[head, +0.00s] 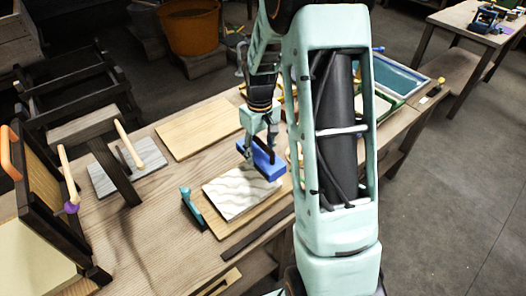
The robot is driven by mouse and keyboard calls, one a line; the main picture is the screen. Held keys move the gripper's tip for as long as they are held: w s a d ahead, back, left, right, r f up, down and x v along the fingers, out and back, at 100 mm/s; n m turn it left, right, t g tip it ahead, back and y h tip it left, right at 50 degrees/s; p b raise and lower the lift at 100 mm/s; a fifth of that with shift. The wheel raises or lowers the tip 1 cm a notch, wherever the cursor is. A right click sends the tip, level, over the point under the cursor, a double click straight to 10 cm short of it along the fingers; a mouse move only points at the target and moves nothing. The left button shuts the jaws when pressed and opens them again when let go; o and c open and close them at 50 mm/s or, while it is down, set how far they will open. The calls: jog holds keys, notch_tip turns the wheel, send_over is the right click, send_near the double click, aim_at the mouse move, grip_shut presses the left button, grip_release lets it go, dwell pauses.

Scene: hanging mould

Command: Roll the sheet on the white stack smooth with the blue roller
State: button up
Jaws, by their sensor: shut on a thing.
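The white stack (236,192) lies on a wooden board on the workbench. A pale sheet with wavy grey lines covers its top. The blue roller (263,160) is at the stack's far right edge, tilted. My gripper (258,137) comes down from above and is shut on the blue roller. My arm hides what lies just to the right of the stack. I cannot tell whether the roller touches the sheet.
A teal-handled tool (190,205) stands just left of the stack. A bare wooden board (199,128) lies behind it. A dark wooden frame (45,205) stands at the left. A blue-lined tray (402,77) sits at the back right. A dark strip (257,236) lies in front.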

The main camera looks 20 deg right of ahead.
jog(key=s+a+f+b, duration=0.1)
jog(key=a, duration=0.4)
jog(key=s+a+f+b, duration=0.1)
jog(key=s+a, duration=0.1)
jog(key=a, duration=0.3)
jog(key=s+a+f+b, duration=0.1)
jog(key=s+a, duration=0.1)
jog(key=a, duration=0.3)
jog(key=shift+f+b, duration=0.65)
jog(key=shift+f, duration=0.1)
jog(key=shift+f+b, duration=0.5)
jog(key=shift+f, duration=0.2)
jog(key=shift+w+d+r, duration=0.1)
jog(key=shift+d, duration=0.05)
jog(key=shift+w+d+p, duration=0.1)
jog(key=shift+w+d, duration=0.75)
jog(key=shift+d, duration=1.8)
jog(key=shift+w+d+p, duration=0.15)
jog(key=shift+w+d, duration=0.7)
jog(key=shift+d, duration=1.8)
jog(key=shift+w+d+p, duration=0.1)
jog(key=shift+w+d, duration=0.75)
jog(key=shift+d, duration=1.8)
jog(key=shift+s+a, duration=0.25)
jog(key=shift+a, duration=0.5)
jog(key=shift+s+a, duration=0.3)
jog(key=shift+a, duration=0.45)
jog(key=shift+s+a, duration=0.25)
jog(key=shift+a, duration=0.5)
